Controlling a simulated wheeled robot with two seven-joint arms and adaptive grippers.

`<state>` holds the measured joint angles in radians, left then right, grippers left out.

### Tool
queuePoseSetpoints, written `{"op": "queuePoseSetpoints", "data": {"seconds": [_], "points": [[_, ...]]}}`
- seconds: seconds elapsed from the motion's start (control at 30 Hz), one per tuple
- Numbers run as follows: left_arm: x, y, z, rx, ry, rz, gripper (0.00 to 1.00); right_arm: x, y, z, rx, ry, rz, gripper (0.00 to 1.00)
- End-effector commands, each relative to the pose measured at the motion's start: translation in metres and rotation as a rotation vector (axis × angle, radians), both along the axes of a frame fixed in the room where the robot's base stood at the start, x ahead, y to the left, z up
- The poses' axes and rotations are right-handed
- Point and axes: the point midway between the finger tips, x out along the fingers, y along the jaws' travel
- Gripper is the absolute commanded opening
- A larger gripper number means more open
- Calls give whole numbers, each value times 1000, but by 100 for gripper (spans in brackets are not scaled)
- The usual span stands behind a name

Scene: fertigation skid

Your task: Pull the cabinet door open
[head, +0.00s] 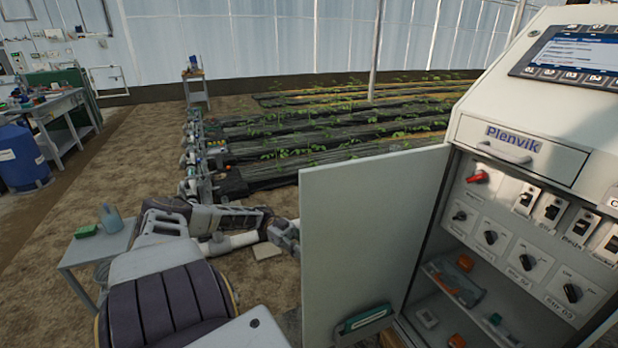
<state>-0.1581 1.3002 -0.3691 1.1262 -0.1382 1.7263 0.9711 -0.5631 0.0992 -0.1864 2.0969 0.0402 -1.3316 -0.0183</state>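The cabinet (468,190), a white unit marked Plenvik, stands at the right. Its pale door (372,225) stands swung wide open to the left, with its inner face towards me. A teal item in a holder sits low on that face. My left arm reaches in from the left, and the end of it with the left gripper (285,234) is at the door's outer left edge, partly behind the panel. Its fingers are hidden, so I cannot tell whether they touch the door. The door's outer face and any handle there are hidden. My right gripper is out of view.
Inside the cabinet are switches, a red knob (478,177) and a shelf with a grey and orange tool (455,284). A small table (88,250) with a green box and a jug stands at the left. Planted beds lie behind; bare soil is open left of them.

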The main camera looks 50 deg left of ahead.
Motion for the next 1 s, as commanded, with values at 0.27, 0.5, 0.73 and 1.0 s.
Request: {"op": "queuePoseSetpoints", "data": {"seconds": [0.27,0.5,0.73,1.0], "points": [[-5,24,0,0,-1,2,35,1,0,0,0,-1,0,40],[-8,41,0,1,-2,2,35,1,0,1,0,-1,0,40],[-11,51,0,1,0,0,35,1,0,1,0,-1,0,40],[-12,53,0,1,2,-1,35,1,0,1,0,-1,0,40]]}}
